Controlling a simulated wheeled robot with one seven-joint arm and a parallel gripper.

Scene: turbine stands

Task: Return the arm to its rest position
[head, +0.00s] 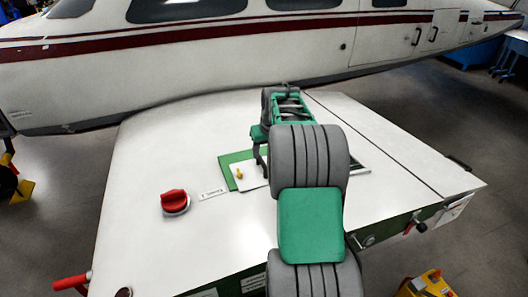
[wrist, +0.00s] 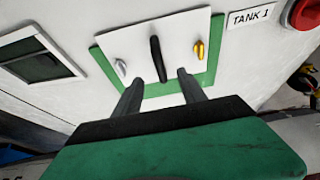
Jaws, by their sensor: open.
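My gripper (wrist: 159,78) is open in the wrist view, its two dark fingers pointing at a white panel (wrist: 185,28) on a green backing. A black curved handle (wrist: 157,55) on the panel lies in line with the gap between the fingertips. I cannot tell whether they touch it. A silver toggle (wrist: 121,67) and a yellow toggle (wrist: 199,50) flank the handle.
A red knob (head: 175,200) sits left of the panel, and it also shows in the wrist view (wrist: 305,14). A "TANK 1" label (wrist: 251,17) lies beside the panel. An aircraft fuselage (head: 220,50) stands behind the stand. A red handle (head: 70,283) sticks out at front left.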

